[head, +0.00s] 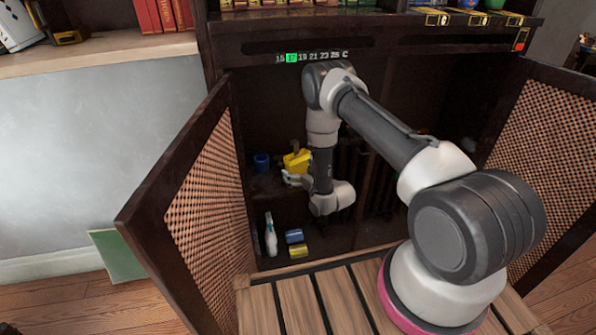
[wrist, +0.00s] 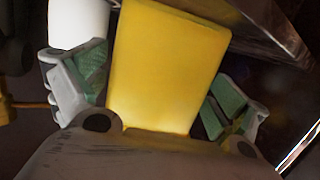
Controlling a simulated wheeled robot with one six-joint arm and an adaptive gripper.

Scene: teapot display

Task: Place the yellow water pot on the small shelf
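The yellow water pot (head: 297,160) is inside the open dark cabinet, at the level of a shelf (head: 262,187) on the left side. My gripper (head: 291,180) is at the pot, partly hidden by my arm. In the wrist view the yellow pot (wrist: 170,65) fills the middle, between the two green-padded fingers of my gripper (wrist: 160,92). The fingers are spread around it, with a dark gap between the right finger and the pot. I cannot tell whether the left finger touches it. Whether the pot rests on the shelf is unclear.
A blue cup (head: 261,162) stands left of the pot. Below are a white spray bottle (head: 270,236), a blue item (head: 294,236) and a yellow item (head: 299,251). Open lattice doors (head: 205,200) flank the cabinet. A white object (wrist: 78,22) is by the left finger.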

